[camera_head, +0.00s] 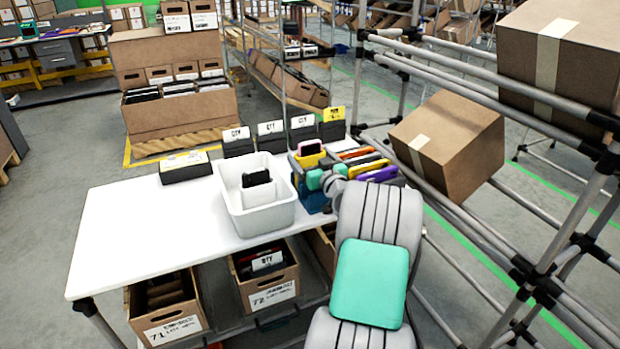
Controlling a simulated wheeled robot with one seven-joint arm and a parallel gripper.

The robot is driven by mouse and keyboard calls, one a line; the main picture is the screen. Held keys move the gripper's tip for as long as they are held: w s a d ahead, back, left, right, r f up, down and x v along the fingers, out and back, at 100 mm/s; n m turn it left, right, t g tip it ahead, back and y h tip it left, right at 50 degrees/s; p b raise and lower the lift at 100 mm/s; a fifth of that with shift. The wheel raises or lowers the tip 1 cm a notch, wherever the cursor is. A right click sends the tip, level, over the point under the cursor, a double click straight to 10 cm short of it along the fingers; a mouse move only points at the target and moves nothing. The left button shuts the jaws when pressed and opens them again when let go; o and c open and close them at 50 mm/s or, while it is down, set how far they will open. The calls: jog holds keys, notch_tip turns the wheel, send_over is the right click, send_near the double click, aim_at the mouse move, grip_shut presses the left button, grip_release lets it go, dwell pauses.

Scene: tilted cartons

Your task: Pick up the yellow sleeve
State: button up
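A flat yellow sleeve (367,168) lies in a row of coloured sleeves at the right end of the white table, between orange-red ones behind it and a purple one (381,174) in front. Another yellow item (309,160) stands in a blue holder (313,198) left of the row, with a dark, pink-edged item at its top. My gripper (322,180), with teal parts, is over or in front of the blue holder, left of the row. My wrist partly hides the holder and the row's near side. The fingertips are too small and hidden to tell their opening or any contact.
A white bin (232,205) with a dark labelled item stands left of my gripper. Several black labelled boxes (271,137) line the table's back edge. A tilted carton (447,146) rests on the pipe rack at right. The table's left part (130,230) is clear.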

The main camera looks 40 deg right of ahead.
jog(key=c, duration=1.4)
